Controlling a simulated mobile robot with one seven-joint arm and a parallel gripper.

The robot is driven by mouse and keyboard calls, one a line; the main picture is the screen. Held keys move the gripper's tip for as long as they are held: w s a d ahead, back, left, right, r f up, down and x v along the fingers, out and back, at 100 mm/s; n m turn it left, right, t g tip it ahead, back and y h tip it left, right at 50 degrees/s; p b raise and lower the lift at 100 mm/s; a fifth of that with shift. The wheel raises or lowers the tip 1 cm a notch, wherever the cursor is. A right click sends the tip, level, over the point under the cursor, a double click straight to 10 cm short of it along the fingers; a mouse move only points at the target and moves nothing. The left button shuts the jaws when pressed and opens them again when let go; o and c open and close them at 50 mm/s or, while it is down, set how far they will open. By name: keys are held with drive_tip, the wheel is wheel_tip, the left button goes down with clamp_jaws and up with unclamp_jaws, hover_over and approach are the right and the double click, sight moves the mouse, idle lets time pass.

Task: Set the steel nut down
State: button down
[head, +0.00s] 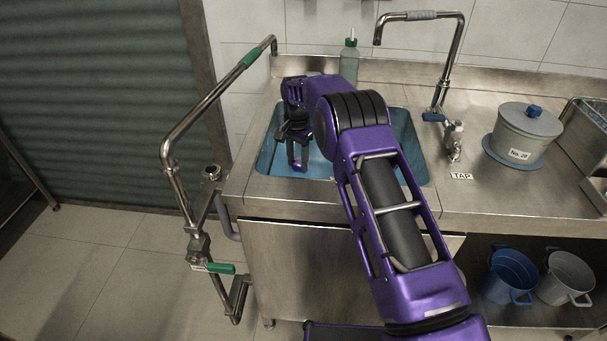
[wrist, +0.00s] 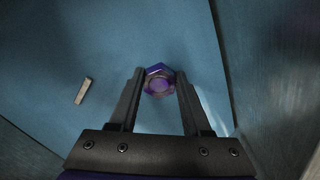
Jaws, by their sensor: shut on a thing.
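The steel nut (wrist: 159,80) shows in the wrist view as a shiny hexagonal piece with purple reflections, between the tips of my gripper (wrist: 157,88). My gripper is shut on it. In the head view my gripper (head: 298,165) points down inside the blue-lined sink (head: 265,160). In the wrist view the blue sink floor (wrist: 60,50) lies beneath the nut. I cannot tell whether the nut touches the floor.
A small pale bar (wrist: 84,91) lies on the sink floor, left of my gripper. The sink wall (wrist: 280,70) rises close on the right. A tap (head: 445,90), a grey lidded pot (head: 525,135) and a green-topped bottle (head: 349,62) stand around the sink.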

sight(298, 163)
drive_tip(key=shift+f, duration=2.25)
drive_tip(key=shift+f, duration=0.1)
drive_tip(key=shift+f+b, duration=0.2)
drive_tip(key=shift+b, duration=0.2)
drive_tip(key=shift+c, duration=1.8)
unclamp_jaws()
drive_tip(key=shift+r, duration=0.1)
wheel_tip(298, 163, up, 12)
drive_tip(key=shift+r+p, duration=0.1)
drive_tip(key=shift+p, duration=0.8)
drive_tip(key=shift+r, duration=0.1)
